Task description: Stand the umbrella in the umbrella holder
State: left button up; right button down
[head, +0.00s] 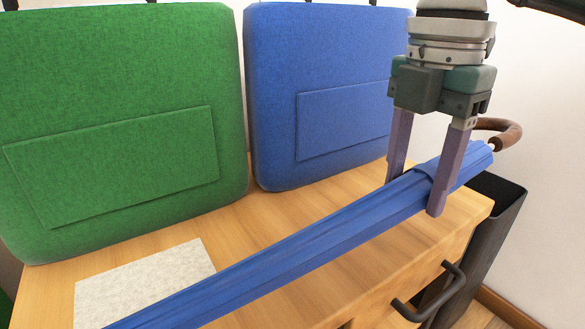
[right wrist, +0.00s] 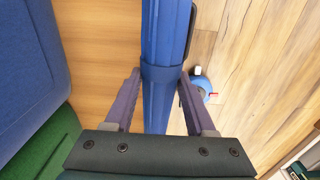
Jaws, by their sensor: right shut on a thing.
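The umbrella (head: 330,235) is blue, furled and lies slantwise across the view, with a brown curved handle at its upper right end. My right gripper (head: 415,192) points down with its purple fingers on either side of the umbrella near the handle, shut on it. The right wrist view shows the blue umbrella (right wrist: 162,85) between the fingers. The umbrella's far tip is cut off at the bottom of the head view. The umbrella holder (head: 498,225) is a dark, tall, open-topped bin beside the cabinet's right end, partly hidden behind the umbrella and cabinet. My left gripper is not in view.
A green bag (head: 120,85) and a blue bag (head: 320,60) stand at the back of the wooden cabinet top (head: 290,205). A pale mat (head: 145,280) lies there. A dark drawer handle (head: 430,300) sticks out in front. A small blue object (right wrist: 203,85) is on the floor.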

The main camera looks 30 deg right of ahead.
aim_at(399, 242)
notch_tip(399, 242, down, 5)
jog(key=b, duration=0.2)
jog(key=shift+b, duration=0.4)
jog(key=shift+f, duration=0.15)
jog(key=shift+c, duration=1.2)
grip_release()
